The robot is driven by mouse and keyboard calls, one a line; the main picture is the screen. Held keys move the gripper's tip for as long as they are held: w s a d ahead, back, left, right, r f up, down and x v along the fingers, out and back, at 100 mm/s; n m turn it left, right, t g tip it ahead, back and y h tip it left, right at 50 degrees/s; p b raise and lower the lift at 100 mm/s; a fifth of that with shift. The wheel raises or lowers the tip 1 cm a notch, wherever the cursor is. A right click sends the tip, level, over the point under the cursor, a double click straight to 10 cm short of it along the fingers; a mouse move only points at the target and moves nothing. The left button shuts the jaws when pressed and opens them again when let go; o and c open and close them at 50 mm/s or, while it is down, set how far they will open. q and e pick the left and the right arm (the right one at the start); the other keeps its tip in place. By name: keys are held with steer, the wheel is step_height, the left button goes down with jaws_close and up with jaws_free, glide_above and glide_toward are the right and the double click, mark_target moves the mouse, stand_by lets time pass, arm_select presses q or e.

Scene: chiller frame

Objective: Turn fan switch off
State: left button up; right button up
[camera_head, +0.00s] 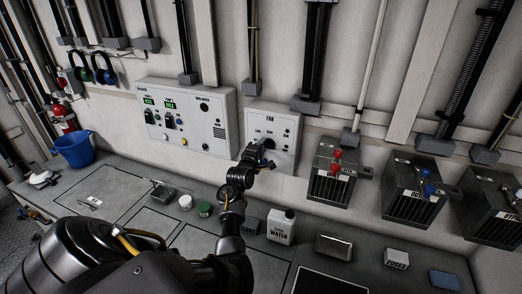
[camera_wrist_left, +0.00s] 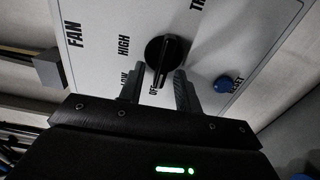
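The fan panel (camera_head: 287,118), a light grey box marked FAN, is on the wall right of centre in the head view. In the left wrist view its black rotary switch (camera_wrist_left: 167,52) is near the middle, with HIGH, LOW and OFF printed around it. The switch's grip bar slants, and its lower end lies near the OFF label. My left gripper (camera_head: 260,160) is at the panel. In the left wrist view the gripper (camera_wrist_left: 160,82) is open, one finger on each side of the bar's lower end. I cannot tell whether they touch it. My right gripper is not in view.
A blue button (camera_wrist_left: 222,84) sits right of the fingers. A larger control panel (camera_head: 187,115) is left of the fan panel. Grey boxes with red (camera_head: 336,160) and blue fittings are at right.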

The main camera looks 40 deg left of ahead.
arm_select(q)
steer(key=b+v, duration=0.3)
steer(key=v, duration=0.7)
steer(key=shift+s+d, duration=0.2)
steer(key=shift+s, duration=0.1)
steer(key=shift+f, duration=0.1)
